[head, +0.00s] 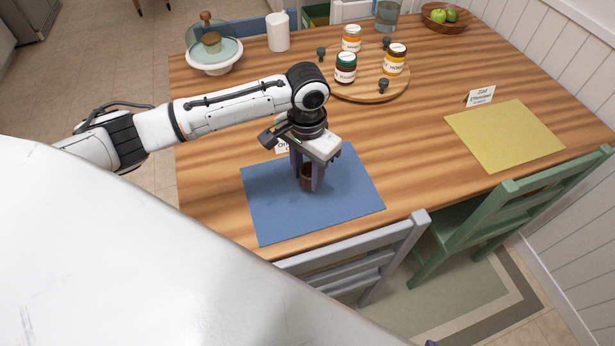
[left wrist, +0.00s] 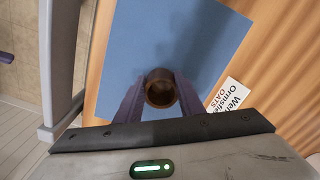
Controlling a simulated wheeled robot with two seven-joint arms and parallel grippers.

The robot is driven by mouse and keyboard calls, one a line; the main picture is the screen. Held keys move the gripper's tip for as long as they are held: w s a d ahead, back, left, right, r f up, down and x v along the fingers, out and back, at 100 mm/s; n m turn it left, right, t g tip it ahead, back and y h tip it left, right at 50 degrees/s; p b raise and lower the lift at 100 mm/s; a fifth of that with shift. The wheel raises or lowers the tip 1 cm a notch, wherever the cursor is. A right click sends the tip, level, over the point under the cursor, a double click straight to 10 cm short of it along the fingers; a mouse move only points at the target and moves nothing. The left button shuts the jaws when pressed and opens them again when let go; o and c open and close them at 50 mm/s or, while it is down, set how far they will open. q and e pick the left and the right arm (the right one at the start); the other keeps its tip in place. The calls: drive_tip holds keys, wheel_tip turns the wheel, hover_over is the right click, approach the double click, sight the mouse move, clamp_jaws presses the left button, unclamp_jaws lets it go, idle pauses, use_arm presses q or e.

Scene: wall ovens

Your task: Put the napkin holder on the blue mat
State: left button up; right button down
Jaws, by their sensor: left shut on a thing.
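The blue mat (head: 268,215) lies flat on the wooden table; it also fills much of the left wrist view (left wrist: 205,45). My left gripper (head: 311,186) points down over the mat. Its two purple fingers are shut on a small brown, round, hollow piece (left wrist: 159,88), which I take to be the napkin holder. In the head view the napkin holder (head: 306,178) is partly hidden by a finger. It is upright, over the middle of the mat. I cannot tell whether its base touches the mat. A tiny purple tip at the bottom edge of the head view may be my right gripper (head: 431,343).
A white card (left wrist: 230,95) stands beside the mat. A yellow mat (head: 505,135) with its own card (head: 481,96) lies at the right. A round board (head: 370,92) with several jars is behind. Grey (head: 350,268) and green (head: 480,212) chairs line the near edge.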

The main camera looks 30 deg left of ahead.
use_arm(q)
drive_tip(key=shift+f, duration=1)
drive_tip(key=shift+f, duration=0.2)
drive_tip(key=o, duration=1.1)
drive_tip(key=shift+c, duration=0.2)
wheel_tip(320, 180, up, 12)
drive_tip(key=shift+r, duration=0.2)
